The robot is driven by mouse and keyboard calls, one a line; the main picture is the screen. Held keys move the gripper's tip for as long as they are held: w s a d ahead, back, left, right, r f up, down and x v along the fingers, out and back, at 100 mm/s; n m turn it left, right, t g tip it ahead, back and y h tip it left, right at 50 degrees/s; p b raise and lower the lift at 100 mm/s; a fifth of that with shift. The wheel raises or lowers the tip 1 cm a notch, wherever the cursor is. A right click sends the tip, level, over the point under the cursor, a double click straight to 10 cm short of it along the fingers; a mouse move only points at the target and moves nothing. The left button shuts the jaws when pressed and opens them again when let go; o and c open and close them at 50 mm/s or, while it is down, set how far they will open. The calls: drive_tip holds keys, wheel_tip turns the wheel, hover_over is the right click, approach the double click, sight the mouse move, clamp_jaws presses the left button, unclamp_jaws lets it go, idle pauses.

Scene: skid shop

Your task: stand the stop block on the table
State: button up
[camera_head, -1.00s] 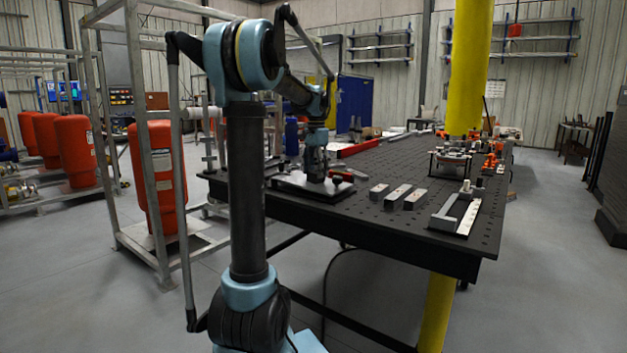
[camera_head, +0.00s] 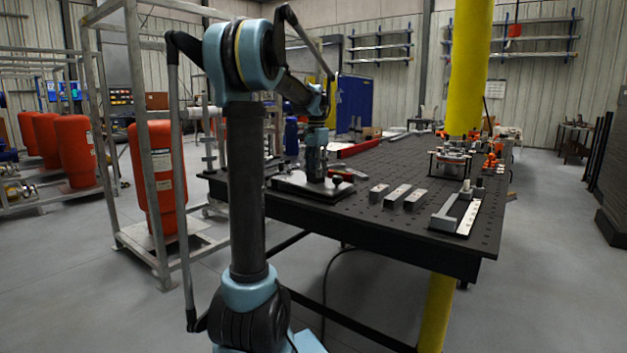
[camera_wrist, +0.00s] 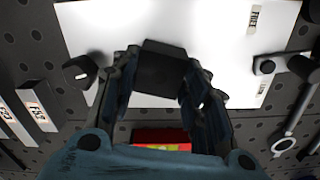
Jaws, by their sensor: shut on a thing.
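The stop block appears to be the dark block (camera_wrist: 162,68) between my fingers in the wrist view. My gripper (camera_wrist: 158,88) is shut on it, with one finger on each side. Below the block is a pale plate (camera_wrist: 110,28) with a small label at its right end. In the head view my gripper (camera_head: 315,176) points down over this plate (camera_head: 290,184), near the left front edge of the black table (camera_head: 360,210). The block is too small to make out there. I cannot tell whether its underside touches the plate.
Several grey bars (camera_head: 397,195) lie to the right of the plate. An L-shaped fixture (camera_head: 445,222) is near the table's right corner. In the wrist view a black knob (camera_wrist: 84,72) is left of the block, and a red-and-yellow item (camera_wrist: 160,138) is below. Perforated tabletop shows between things.

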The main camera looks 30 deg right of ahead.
drive_tip(key=shift+r, duration=0.1)
drive_tip(key=shift+r, duration=2.95)
